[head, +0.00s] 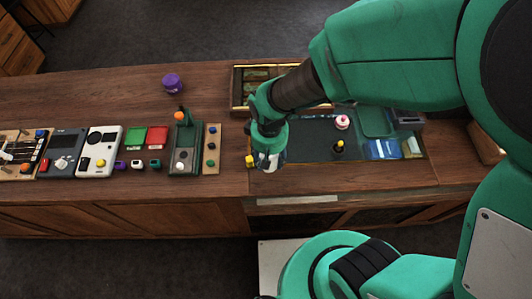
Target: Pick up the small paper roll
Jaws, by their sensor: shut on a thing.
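My gripper (266,154) points down over the counter, just left of the dark mat. It is shut on a small whitish thing (267,162), which fits the small paper roll. The fingers and wrist hide most of it, so its full shape is unclear. I cannot tell whether it touches the counter. A small yellow thing (250,161) shows right beside the gripper, on its left.
The wooden counter (221,91) holds several devices to the left, including a dark green stand (184,150). A purple jar (172,83) stands behind. The dark mat (305,147) carries a pink-and-white round item (342,121) and a dark yellow-topped item (338,147).

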